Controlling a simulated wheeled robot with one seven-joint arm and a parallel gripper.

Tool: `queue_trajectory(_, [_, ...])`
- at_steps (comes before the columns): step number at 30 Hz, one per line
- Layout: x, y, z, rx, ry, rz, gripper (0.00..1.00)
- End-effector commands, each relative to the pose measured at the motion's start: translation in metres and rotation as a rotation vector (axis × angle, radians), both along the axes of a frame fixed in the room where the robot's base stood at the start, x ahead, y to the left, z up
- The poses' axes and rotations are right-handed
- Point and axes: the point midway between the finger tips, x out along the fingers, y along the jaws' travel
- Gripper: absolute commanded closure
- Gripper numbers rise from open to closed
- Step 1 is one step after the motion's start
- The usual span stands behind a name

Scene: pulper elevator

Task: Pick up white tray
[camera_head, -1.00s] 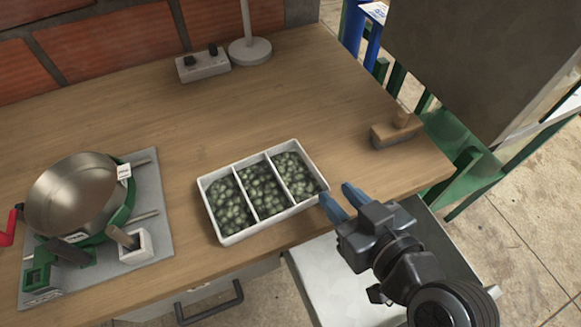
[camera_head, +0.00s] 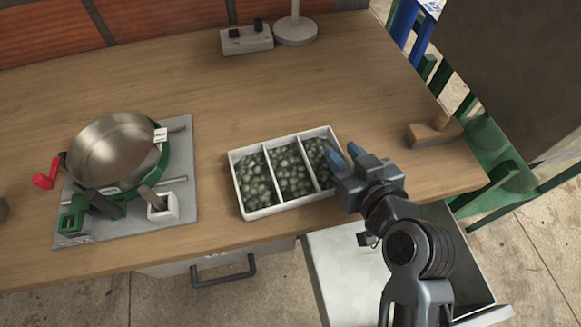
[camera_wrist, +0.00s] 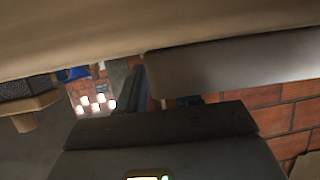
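The white tray (camera_head: 262,213) lies flat on the wooden table. It has three compartments, each filled with dark green, bean-like pieces. My gripper (camera_head: 347,157) is at the tray's right end, its two blue fingers apart and pointing toward the back. The fingers overlap the tray's right end in the head view and hide part of it. I cannot tell whether they touch it or straddle its wall. In the wrist view, one bluish finger (camera_wrist: 136,90) shows beside a pale grey surface (camera_wrist: 235,68), probably the tray's side.
A metal pan device (camera_head: 115,155) on a grey base stands left of the tray. A wooden brush (camera_head: 433,131) lies at the right table edge. A switch box (camera_head: 247,40) and lamp base (camera_head: 295,31) are at the back. An open drawer (camera_head: 345,262) is below my arm.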

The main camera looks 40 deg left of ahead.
Motion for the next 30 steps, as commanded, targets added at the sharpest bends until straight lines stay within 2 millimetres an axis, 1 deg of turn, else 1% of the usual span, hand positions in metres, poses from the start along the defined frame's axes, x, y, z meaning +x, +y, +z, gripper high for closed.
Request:
queue_trajectory(2, [-0.0001,-0.0002,0.0,0.0,0.0,0.0,0.66])
queue_trajectory(12, [-0.0002,-0.0005,0.0001,0.0,0.0,0.0,0.98])
queue_trajectory(13, [-0.0002,-0.0005,0.0001,0.0,0.0,0.0,1.0])
queue_trajectory(30, [0.0,-0.0004,0.0026,0.001,-0.001,-0.001,1.0])
